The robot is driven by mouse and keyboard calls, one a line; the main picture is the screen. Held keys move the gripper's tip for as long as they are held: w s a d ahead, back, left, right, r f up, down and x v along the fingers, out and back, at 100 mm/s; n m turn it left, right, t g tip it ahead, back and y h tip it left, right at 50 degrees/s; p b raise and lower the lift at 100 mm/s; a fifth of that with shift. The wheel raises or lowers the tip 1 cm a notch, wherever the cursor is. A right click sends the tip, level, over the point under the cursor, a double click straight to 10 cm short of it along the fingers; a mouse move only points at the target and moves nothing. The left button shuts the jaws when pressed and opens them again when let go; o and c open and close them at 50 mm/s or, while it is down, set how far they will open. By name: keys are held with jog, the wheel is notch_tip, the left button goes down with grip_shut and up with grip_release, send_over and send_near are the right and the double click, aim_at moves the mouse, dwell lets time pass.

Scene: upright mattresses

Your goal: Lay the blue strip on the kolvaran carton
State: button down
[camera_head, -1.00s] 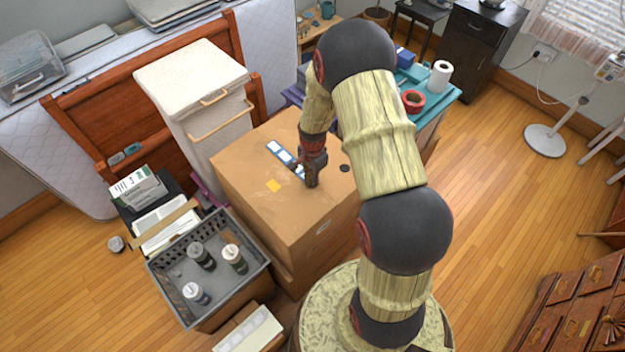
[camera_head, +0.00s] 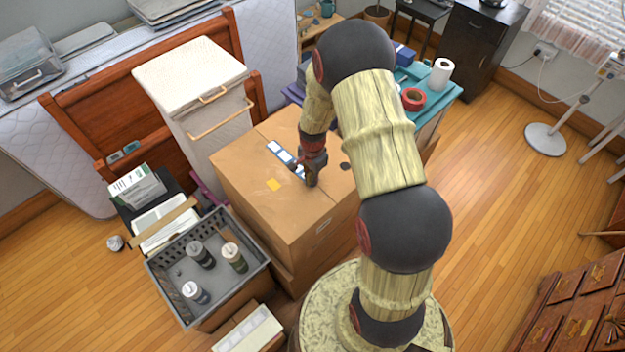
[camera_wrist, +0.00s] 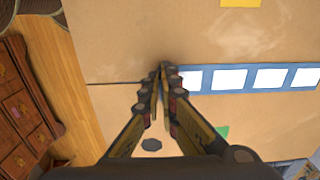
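The kolvaran carton (camera_head: 290,215) is a large brown box in the middle of the head view. The blue strip (camera_head: 279,153), with white panels along it, lies on its top. In the wrist view, the strip (camera_wrist: 242,78) runs from beside my fingertips to the right edge, along the carton's seam. My gripper (camera_wrist: 161,68) has its fingertips together at the strip's left end, which they hide. I see no strip clearly between the fingers. In the head view, my gripper (camera_head: 311,182) is low over the carton top, at the strip's near end.
A yellow square (camera_head: 273,185) and a dark spot (camera_head: 345,167) mark the carton top. A white lidded bin (camera_head: 195,80) stands behind it. A grey crate (camera_head: 170,290) with bottles is at front left. A teal table (camera_head: 437,98) with tape and a paper roll is at right.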

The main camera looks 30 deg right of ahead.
jog(key=c, duration=2)
grip_release()
jog(key=shift+o, duration=0.2)
jog(key=shift+r, duration=0.1)
notch_tip(320, 180, up, 12)
